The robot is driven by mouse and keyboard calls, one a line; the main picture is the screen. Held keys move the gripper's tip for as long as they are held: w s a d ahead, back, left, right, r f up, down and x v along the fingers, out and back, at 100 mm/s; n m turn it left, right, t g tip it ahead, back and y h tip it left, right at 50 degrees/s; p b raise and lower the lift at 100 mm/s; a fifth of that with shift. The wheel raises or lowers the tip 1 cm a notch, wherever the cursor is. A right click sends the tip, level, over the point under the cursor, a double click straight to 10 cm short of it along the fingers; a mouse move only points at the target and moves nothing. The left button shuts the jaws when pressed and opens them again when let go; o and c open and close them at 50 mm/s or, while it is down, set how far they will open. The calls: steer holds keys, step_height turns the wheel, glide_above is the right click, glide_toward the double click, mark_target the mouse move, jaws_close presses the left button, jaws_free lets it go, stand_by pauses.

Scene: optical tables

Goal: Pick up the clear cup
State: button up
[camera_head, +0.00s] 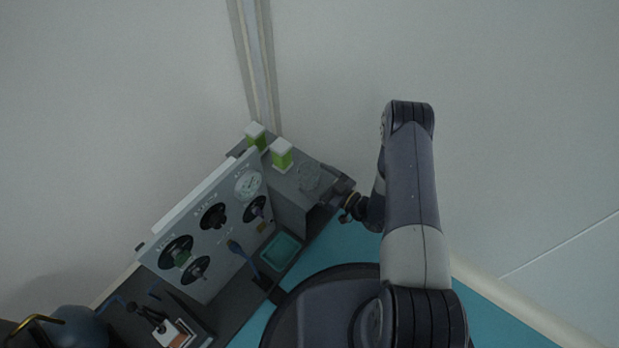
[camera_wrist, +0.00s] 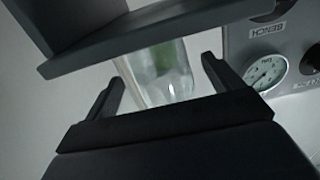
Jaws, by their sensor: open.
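The clear cup (camera_head: 308,176) stands on the grey raised shelf (camera_head: 291,191), to the right of two green-and-white boxes. In the wrist view the clear cup (camera_wrist: 160,78) shows between the two fingers, with green visible through its wall. My gripper (camera_head: 334,190) is just right of the cup in the head view. In the wrist view my gripper (camera_wrist: 163,88) is open, with one finger on each side of the cup. Gaps show between the cup and the fingers. I cannot tell how deep the cup sits between them.
Green-and-white boxes (camera_head: 282,155) (camera_head: 256,136) stand close left of the cup. An instrument panel with a gauge (camera_head: 249,185) is nearby; its gauge (camera_wrist: 265,73) is right of the fingers in the wrist view. A dark ledge (camera_wrist: 130,35) crosses above them. A teal tray (camera_head: 281,250) lies lower.

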mark_target(301, 170)
steer(key=x, duration=0.3)
steer(key=shift+a, duration=0.1)
steer(key=c, duration=1.1)
